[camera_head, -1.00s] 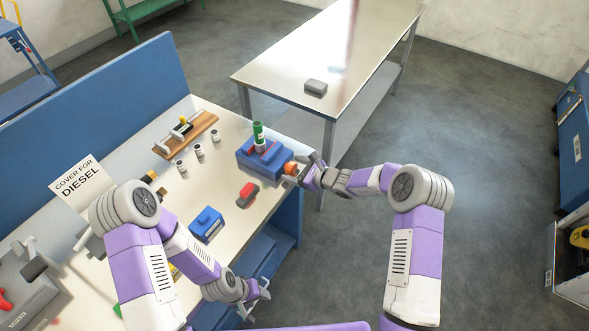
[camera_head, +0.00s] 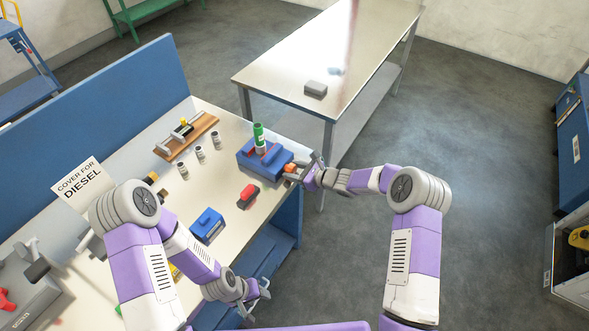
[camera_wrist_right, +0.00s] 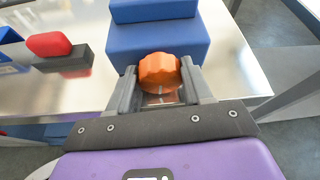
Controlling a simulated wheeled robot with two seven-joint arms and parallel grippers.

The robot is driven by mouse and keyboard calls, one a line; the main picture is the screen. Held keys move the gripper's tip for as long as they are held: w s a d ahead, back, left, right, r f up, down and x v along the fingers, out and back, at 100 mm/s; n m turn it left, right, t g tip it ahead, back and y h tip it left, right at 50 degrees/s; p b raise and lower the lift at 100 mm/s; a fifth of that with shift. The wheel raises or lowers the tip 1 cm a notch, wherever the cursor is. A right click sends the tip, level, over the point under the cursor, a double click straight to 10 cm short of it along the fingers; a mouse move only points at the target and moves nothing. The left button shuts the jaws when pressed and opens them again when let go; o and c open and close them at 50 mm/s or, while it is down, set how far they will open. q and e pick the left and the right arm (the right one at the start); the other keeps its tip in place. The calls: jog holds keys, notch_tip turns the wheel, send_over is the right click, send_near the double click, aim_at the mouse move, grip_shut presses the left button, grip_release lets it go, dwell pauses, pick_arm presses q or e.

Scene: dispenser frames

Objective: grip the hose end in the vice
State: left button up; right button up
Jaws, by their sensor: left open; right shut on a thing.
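The vice (camera_head: 246,160) is a blue block near the right edge of the bench, with an orange handle knob (camera_head: 290,168) on its right side. The hose end (camera_head: 259,132) looks like a green upright piece with a pale band, standing at the vice's jaws. I cannot tell how tightly the jaws hold it. My right gripper (camera_head: 304,169) is shut on the orange knob; in the right wrist view the knob (camera_wrist_right: 159,70) sits between the fingers, before the blue vice body (camera_wrist_right: 150,42). My left gripper (camera_head: 257,297) is open and empty, low beside the bench front.
A red-topped dark block (camera_head: 249,195) and a blue box (camera_head: 207,224) lie on the bench near the vice. Several small grey cylinders (camera_head: 200,153) stand behind them, by a wooden board (camera_head: 187,137). A metal table (camera_head: 300,62) stands beyond; open floor lies right.

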jog(key=shift+r+m+g+p, duration=0.15)
jog(key=shift+m+g+p, duration=0.15)
jog(key=shift+m+p, duration=0.1)
jog(key=shift+w+d+m+g+y, duration=0.1)
jog(key=shift+m+g+y, duration=0.2)
jog(key=shift+m+y, duration=0.15)
jog(key=o, duration=1)
jog(key=shift+o, duration=0.2)
jog(key=v, duration=0.7)
jog(key=shift+d+p, duration=0.2)
jog(key=shift+p, duration=0.1)
